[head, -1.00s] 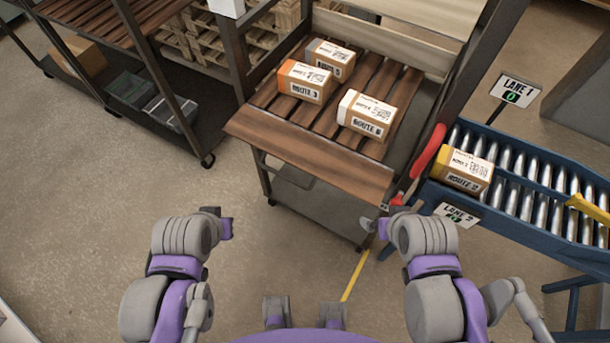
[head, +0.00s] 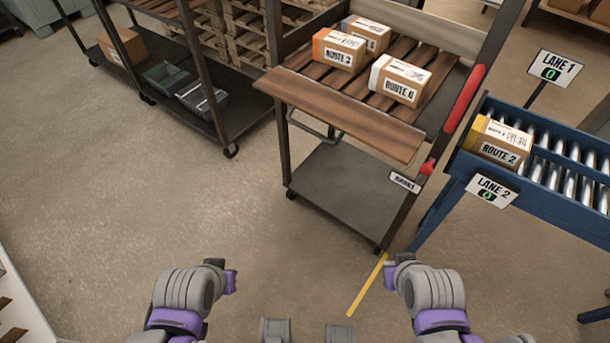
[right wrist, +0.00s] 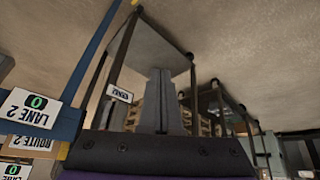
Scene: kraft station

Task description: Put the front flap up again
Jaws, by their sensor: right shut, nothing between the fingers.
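The front flap (head: 340,114) is a brown wooden board along the near edge of the slatted cart (head: 330,185). It is folded outward and juts toward me, not standing upright. Its exact tilt is hard to tell. My right gripper (head: 388,270) is shut and empty, in front of the cart and apart from the flap. Its closed grey fingers (right wrist: 165,100) show in the right wrist view, with the cart beyond. My left gripper (head: 232,278) is also well short of the cart. Its jaw opening is too small to judge.
Several boxes stand on the cart's slats, including the Route 6 box (head: 400,80) near the flap. A red handle (head: 464,100) is at the cart's right. A blue roller conveyor (head: 545,190) holds a Route 2 box (head: 502,143). Floor between me and the cart is clear.

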